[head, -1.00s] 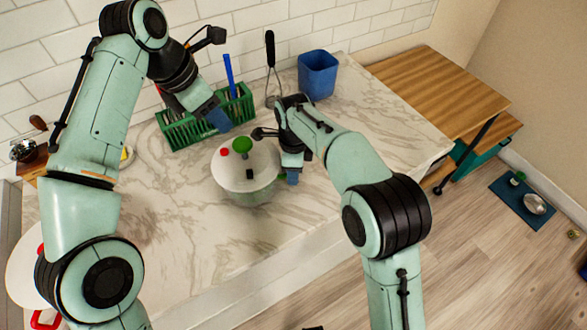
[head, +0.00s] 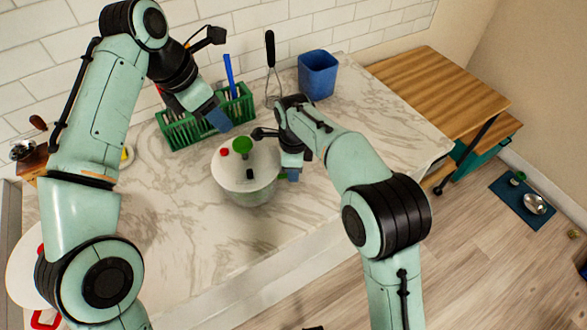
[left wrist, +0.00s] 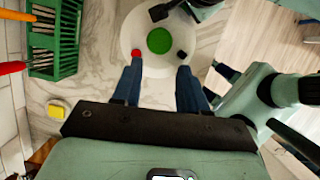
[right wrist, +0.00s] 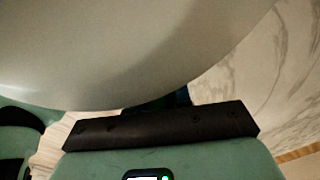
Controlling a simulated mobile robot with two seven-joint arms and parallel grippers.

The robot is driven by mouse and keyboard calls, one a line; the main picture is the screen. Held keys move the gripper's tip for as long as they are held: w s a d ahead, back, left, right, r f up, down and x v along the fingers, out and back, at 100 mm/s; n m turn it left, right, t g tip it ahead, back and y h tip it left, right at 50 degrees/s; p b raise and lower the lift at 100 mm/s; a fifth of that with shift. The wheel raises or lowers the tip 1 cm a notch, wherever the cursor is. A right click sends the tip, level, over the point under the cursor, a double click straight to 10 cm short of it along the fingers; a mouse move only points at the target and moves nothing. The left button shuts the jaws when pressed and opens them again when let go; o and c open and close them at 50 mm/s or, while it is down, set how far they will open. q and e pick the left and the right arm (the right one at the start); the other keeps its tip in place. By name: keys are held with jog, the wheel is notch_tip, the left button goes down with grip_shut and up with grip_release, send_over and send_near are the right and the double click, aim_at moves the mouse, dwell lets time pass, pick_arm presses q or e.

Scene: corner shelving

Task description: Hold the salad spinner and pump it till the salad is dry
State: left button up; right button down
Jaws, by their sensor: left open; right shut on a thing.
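The salad spinner (head: 258,162) stands upright on the marble counter, with a white lid, a clear bowl and a green bit at its right side. On the lid are a green pump knob (head: 242,146), a red button (head: 224,152) and a black one (head: 250,173). My left gripper (head: 217,119) is open and empty above and behind the spinner; in the left wrist view its blue fingers (left wrist: 160,80) point toward the knob (left wrist: 160,40). My right gripper (head: 291,173) is shut at the spinner's right side; in the right wrist view the pale spinner (right wrist: 120,50) hides most of its fingers.
A green rack (head: 180,133) with utensils stands behind the spinner. A whisk (head: 271,75) and a blue bin (head: 318,75) are at the back. A wooden grinder (head: 32,150) is at far left. The counter (head: 180,230) in front of the spinner is clear.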

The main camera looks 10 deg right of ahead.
dwell(0.3)
pick_arm(q)
jog(key=c, duration=0.7)
jog(key=shift+m, duration=0.3)
grip_shut()
jog(key=d+n, duration=0.1)
jog(key=n, duration=1.1)
jog(key=w+d+n, duration=0.1)
jog(key=n, duration=1)
jog(key=d+n, duration=0.1)
jog(key=n, duration=1.1)
jog(key=shift+w+d+f+n+h, duration=0.1)
jog(key=shift+w+f+n+h, duration=0.2)
jog(key=shift+w+h, duration=0.1)
